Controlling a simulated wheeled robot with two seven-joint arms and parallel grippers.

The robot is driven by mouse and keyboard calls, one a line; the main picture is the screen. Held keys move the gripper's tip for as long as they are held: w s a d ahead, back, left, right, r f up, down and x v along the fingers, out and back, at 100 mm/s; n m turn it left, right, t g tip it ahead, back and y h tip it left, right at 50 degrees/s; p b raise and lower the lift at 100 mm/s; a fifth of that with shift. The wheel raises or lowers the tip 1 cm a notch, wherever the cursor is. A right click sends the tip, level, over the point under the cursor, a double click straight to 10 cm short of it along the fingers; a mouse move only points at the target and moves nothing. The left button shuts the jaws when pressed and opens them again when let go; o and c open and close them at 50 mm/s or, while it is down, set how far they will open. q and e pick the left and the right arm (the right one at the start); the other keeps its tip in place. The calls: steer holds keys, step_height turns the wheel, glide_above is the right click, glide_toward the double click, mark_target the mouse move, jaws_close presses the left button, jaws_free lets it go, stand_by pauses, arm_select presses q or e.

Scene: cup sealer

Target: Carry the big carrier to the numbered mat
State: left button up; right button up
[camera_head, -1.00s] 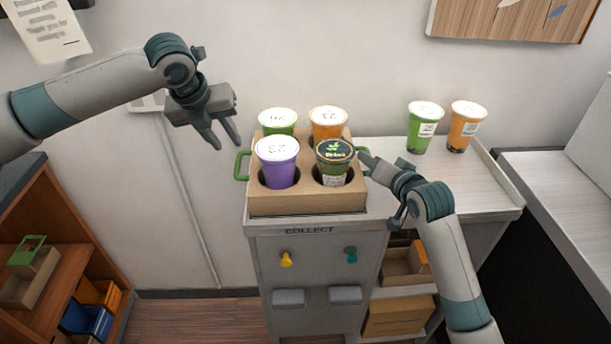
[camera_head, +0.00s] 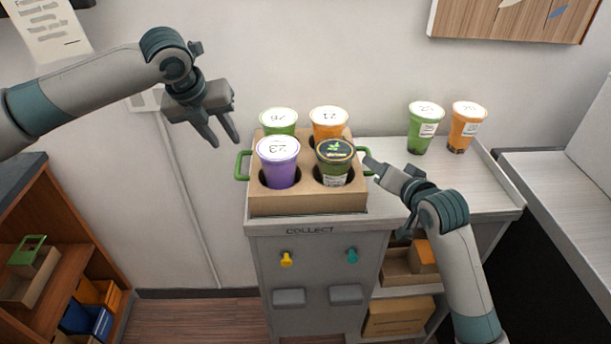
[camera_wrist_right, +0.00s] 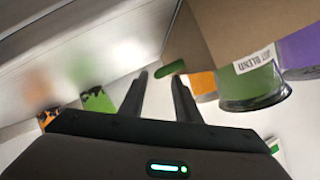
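The big carrier (camera_head: 308,203) is a brown cardboard box on the counter, with a green handle at each end. It holds several lidded cups: a purple one (camera_head: 279,164), a dark-lidded green one (camera_head: 333,163), an orange one and another green one. My left gripper (camera_head: 222,142) is open and empty, above and left of the left handle (camera_head: 241,166). My right gripper (camera_head: 370,168) is at the carrier's right end, by the right handle. In the right wrist view its fingers (camera_wrist_right: 160,85) are apart, with the green handle (camera_wrist_right: 170,69) just beyond the tips. I see no numbered mat.
A green cup (camera_head: 422,130) and an orange cup (camera_head: 464,128) stand on the counter (camera_head: 475,190) to the right. Another pale surface (camera_head: 570,190) lies further right. A wooden shelf (camera_head: 60,270) stands at lower left. The wall is close behind the carrier.

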steer(key=v, duration=0.8)
steer(key=shift+s+d+r, duration=0.1)
steer(key=shift+d, duration=0.1)
